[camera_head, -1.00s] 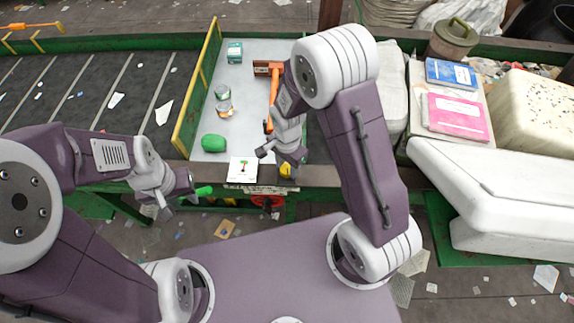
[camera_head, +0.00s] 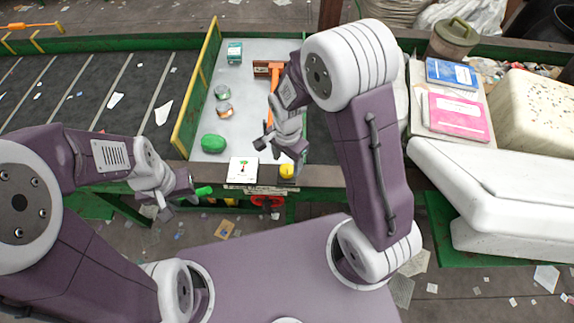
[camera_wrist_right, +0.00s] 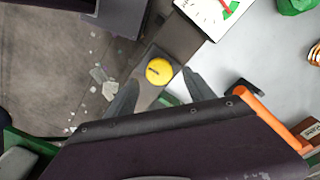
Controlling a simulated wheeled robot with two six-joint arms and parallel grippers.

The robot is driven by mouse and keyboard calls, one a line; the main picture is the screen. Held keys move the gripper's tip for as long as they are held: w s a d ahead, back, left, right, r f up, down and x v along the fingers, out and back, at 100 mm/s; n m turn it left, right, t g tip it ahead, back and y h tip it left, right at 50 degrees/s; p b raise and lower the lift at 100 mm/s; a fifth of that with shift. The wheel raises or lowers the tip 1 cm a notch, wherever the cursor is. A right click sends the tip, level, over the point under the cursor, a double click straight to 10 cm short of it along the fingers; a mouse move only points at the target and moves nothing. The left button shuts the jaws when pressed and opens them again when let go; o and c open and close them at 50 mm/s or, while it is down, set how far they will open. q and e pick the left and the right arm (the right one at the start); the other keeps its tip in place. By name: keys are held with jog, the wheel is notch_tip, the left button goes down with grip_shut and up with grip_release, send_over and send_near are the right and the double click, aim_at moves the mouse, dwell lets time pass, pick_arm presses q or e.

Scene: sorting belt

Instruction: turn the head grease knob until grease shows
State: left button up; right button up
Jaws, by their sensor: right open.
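The yellow knob (camera_head: 287,171), a round cap, sits on the front rail below my right gripper. In the right wrist view the knob (camera_wrist_right: 158,71) shows between the two finger tips, apart from both. My right gripper (camera_head: 280,148) is open and empty above it. A white dial plate (camera_head: 242,170) with a green mark stands left of the knob. It also shows at the top of the right wrist view (camera_wrist_right: 214,12), with a red pointer. My left gripper (camera_head: 178,205) looks open and empty, left of a green handle (camera_head: 203,191). I see no clear grease.
A grey sorting tray (camera_head: 245,90) behind the rail holds a green lump (camera_head: 213,143), two cans and a teal box (camera_head: 234,52). An orange-handled tool (camera_head: 270,92) lies close behind my right gripper. A red wheel (camera_head: 266,201) sits below the rail.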

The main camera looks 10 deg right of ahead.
aim_at(289, 167)
notch_tip(289, 167, up, 6)
jog(key=shift+f, duration=0.1)
dwell(0.4)
jog(key=shift+w+d+f+b, duration=0.15)
jog(key=shift+d+b, duration=0.15)
jog(key=shift+b, duration=0.25)
jog(key=s+d+f+n+t+b, duration=0.1)
jog(key=s+d+f+n+b, duration=0.2)
jog(key=s+d+n, duration=0.3)
jog(key=s+f+n, duration=0.1)
jog(key=s+n, duration=0.1)
jog(key=n, duration=0.3)
jog(key=shift+s+d+b, duration=0.3)
jog(key=shift+b, duration=0.1)
